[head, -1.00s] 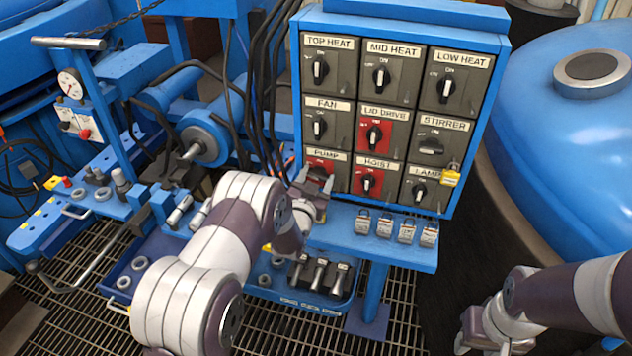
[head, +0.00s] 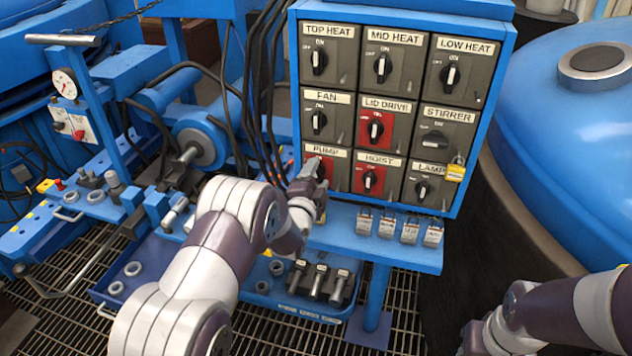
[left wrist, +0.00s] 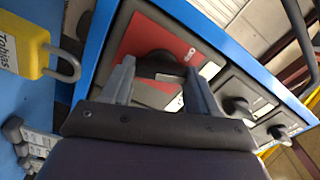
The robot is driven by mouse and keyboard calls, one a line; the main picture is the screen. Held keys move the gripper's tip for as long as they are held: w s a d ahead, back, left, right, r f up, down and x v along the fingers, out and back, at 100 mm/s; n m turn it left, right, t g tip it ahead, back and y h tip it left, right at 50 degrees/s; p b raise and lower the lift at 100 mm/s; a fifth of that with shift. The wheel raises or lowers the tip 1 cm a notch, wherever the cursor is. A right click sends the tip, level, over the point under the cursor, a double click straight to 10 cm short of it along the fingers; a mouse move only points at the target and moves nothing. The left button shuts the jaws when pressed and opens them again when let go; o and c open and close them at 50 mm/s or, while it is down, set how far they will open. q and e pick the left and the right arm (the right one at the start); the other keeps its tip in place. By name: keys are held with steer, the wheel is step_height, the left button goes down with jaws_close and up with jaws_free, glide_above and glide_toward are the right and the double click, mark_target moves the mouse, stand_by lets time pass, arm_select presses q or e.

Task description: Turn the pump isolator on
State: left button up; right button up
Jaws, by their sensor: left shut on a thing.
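The pump isolator (head: 328,163) is the red-faced switch at the lower left of the switch panel, under the PUMP label. My left gripper (head: 314,176) is at it and hides most of its knob in the head view. In the left wrist view, the black knob (left wrist: 159,63) sits between the fingers of my left gripper (left wrist: 160,76), which is shut on it. The knob's exact angle is hard to read. My right gripper (head: 482,338) is low at the bottom right, away from the panel; its fingers are not clear.
The red HOIST switch (head: 369,179) is right of the pump isolator and the FAN switch (head: 319,121) is above it. A yellow padlock (left wrist: 27,45) hangs close by in the left wrist view. Several padlocks hang on the blue ledge (head: 345,241) below.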

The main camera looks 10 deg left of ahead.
arm_select(q)
steer(key=shift+f+m+b, duration=0.15)
steer(key=shift+m+b, duration=0.7)
steer(key=shift+m, duration=1.25)
steer(key=o, duration=1.1)
steer(key=shift+c, duration=0.2)
steer(key=s, duration=1.2)
steer(key=shift+s+a+p, duration=0.2)
steer(key=shift+s+p, duration=0.15)
